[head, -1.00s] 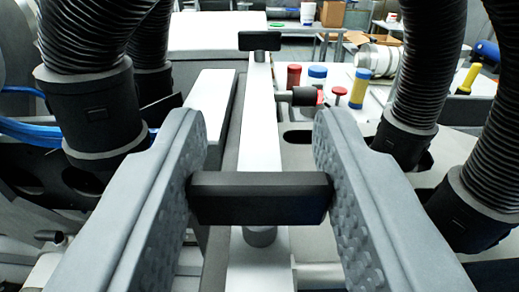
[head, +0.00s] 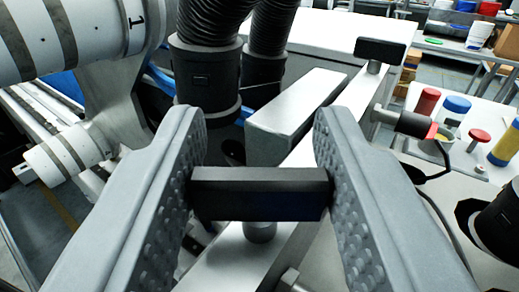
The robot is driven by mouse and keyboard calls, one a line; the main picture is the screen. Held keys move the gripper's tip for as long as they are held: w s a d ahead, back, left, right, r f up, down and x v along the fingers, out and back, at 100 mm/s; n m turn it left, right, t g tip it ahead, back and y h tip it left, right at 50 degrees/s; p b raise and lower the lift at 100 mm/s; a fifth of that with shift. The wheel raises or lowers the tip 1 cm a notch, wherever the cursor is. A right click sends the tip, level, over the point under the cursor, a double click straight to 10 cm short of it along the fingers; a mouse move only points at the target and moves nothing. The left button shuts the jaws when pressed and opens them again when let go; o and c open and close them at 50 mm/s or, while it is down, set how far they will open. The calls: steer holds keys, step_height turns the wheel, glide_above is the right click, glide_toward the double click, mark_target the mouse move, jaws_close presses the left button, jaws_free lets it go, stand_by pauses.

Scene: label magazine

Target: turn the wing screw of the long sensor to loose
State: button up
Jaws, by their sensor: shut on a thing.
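My gripper (head: 260,190) has its two grey, dimpled fingers on either side of a black wing screw (head: 260,188) and is shut on it. The wing's bar spans from finger to finger. Its short grey stem (head: 260,232) stands below it on a pale metal rail (head: 325,150). The rail runs slanting to the upper right, so the wing lies at a slant to it. A second black wing screw (head: 381,49) stands at the rail's far end, clear of my gripper. A black cylindrical sensor (head: 412,124) with a cable sticks out to the rail's right. Which sensor is the long one, I cannot tell.
A grey block (head: 297,108) stands close along the rail's left side. Black ribbed hoses (head: 205,75) rise behind the left finger. A loose cable hangs near the right finger.

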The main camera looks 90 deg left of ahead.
steer(key=n+g, duration=0.2)
steer(key=g, duration=0.1)
steer(key=n+g+h, duration=0.1)
steer(key=n+g, duration=0.2)
steer(key=g, duration=0.1)
steer(key=shift+g, duration=0.6)
steer(key=o, duration=1)
